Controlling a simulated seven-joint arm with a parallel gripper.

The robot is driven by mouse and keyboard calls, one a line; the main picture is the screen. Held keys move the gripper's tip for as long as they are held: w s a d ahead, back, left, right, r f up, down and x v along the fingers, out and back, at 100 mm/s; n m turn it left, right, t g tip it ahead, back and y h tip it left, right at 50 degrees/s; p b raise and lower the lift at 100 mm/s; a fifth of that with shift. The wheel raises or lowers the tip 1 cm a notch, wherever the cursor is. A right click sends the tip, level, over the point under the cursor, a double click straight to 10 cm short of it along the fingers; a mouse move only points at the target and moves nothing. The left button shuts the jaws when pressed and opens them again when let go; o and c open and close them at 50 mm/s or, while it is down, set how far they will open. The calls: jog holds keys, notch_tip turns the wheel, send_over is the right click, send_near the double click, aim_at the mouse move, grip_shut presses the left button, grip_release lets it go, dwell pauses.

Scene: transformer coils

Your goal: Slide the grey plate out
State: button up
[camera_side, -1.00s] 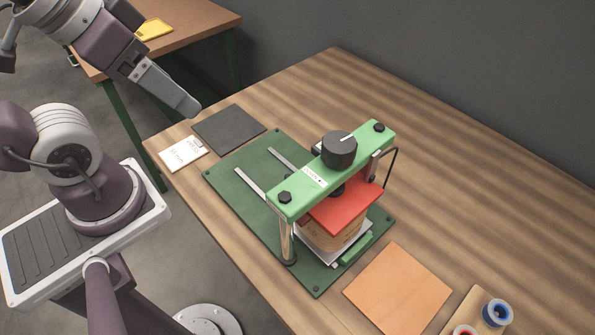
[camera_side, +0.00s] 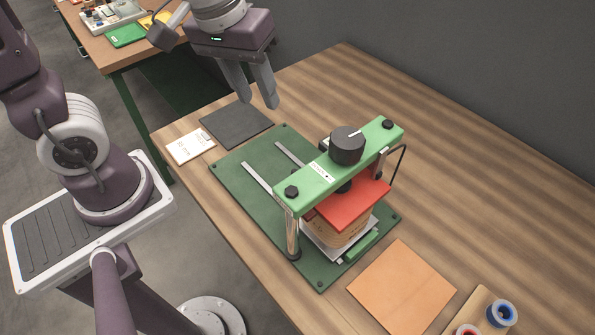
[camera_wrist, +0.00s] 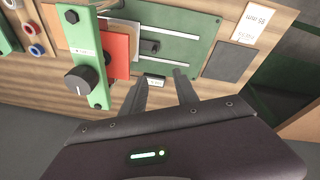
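The grey plate (camera_side: 352,238) is a thin light slab under the tan coil (camera_side: 345,230) in the green press (camera_side: 328,172). A green handle bar (camera_side: 362,246) sits at its front edge. A red plate (camera_side: 350,205) lies on top of the coil, below the press's dark knob (camera_side: 347,145). Two pale rails (camera_side: 262,187) run out behind the press on the green base (camera_side: 235,170). My gripper (camera_side: 259,104) is open and empty, in the air behind the press, apart from everything. Its spread fingers (camera_wrist: 160,77) also show in the wrist view.
A dark square mat (camera_side: 236,124) and a white card (camera_side: 190,146) lie at the table's left end. An orange-tan square (camera_side: 402,287) lies in front of the press, with spools (camera_side: 501,313) at the front right. The table right of the press is clear.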

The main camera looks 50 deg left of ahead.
jog(key=w+f+n+g, duration=0.1)
jog(key=f, duration=0.3)
jog(key=w+d+f+n, duration=0.1)
jog(key=w+f, duration=0.1)
jog(key=f, duration=0.2)
jog(key=w+d+f+n+g, duration=0.1)
jog(key=w+f, duration=0.1)
jog(key=f, duration=0.2)
jog(key=shift+d+f+n+g, duration=0.25)
jog(key=shift+n+g, duration=0.05)
jog(key=shift+n, duration=0.4)
jog(key=f, duration=0.9)
jog(key=shift+w+d, duration=0.1)
jog(key=shift+w, duration=0.1)
grip_shut()
